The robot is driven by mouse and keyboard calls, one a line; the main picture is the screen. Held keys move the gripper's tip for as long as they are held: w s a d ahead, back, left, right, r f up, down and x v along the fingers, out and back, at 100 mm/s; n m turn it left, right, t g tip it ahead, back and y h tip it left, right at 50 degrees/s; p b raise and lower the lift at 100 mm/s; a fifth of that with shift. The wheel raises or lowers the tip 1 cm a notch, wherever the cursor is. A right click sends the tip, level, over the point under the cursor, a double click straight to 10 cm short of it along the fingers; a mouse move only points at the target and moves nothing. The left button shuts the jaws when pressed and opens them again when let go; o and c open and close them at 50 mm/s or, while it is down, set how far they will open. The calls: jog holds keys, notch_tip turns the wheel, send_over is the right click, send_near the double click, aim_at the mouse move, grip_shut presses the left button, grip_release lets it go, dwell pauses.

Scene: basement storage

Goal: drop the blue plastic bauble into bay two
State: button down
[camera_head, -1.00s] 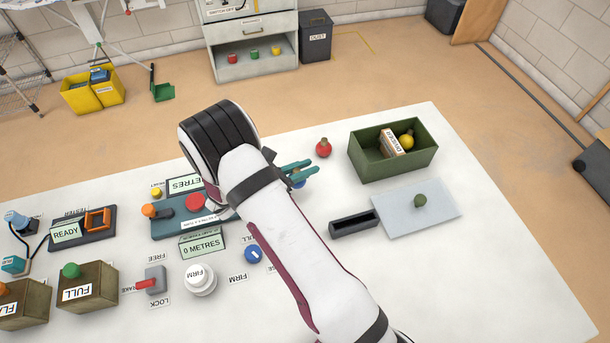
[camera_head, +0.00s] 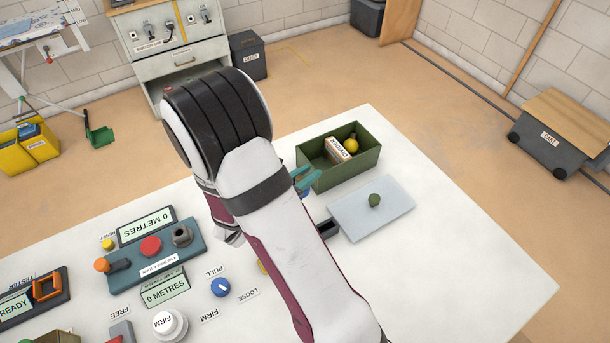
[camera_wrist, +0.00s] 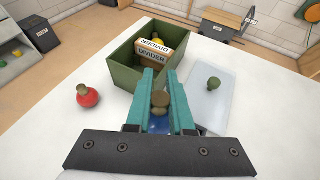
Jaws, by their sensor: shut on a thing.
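The blue bauble (camera_wrist: 158,126) with a brown cap is between the teal fingers of my gripper (camera_wrist: 159,78) in the wrist view. My gripper is shut on it. In the head view the fingertips (camera_head: 306,182) show just left of the green box, and my arm hides the bauble. The open green box (camera_head: 370,163) stands on the white table. A block marked DIVIDER (camera_head: 337,150) splits it; it also shows in the wrist view (camera_wrist: 154,58). A yellow bauble (camera_head: 352,142) is in the far part. The near part looks empty. I see no bay numbers.
A red bauble (camera_wrist: 88,96) stands left of the box in the wrist view. A dark narrow tray (camera_head: 327,230) is partly behind my arm. Testers and knobs fill the table's left side.

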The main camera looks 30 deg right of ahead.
jog(key=w+d, duration=0.6)
jog(key=d, duration=0.1)
notch_tip(320, 180, up, 2)
send_over(333, 147)
jog(key=shift+a+r, duration=0.1)
jog(key=shift+r, duration=0.1)
jog(key=shift+f, duration=0.35)
notch_tip(333, 147, down, 5)
jog(key=shift+f, duration=0.1)
jog(key=c, duration=0.7)
grip_release()
jog(key=v, duration=1.5)
jog(key=shift+s+a, duration=0.1)
jog(key=shift+a, duration=0.15)
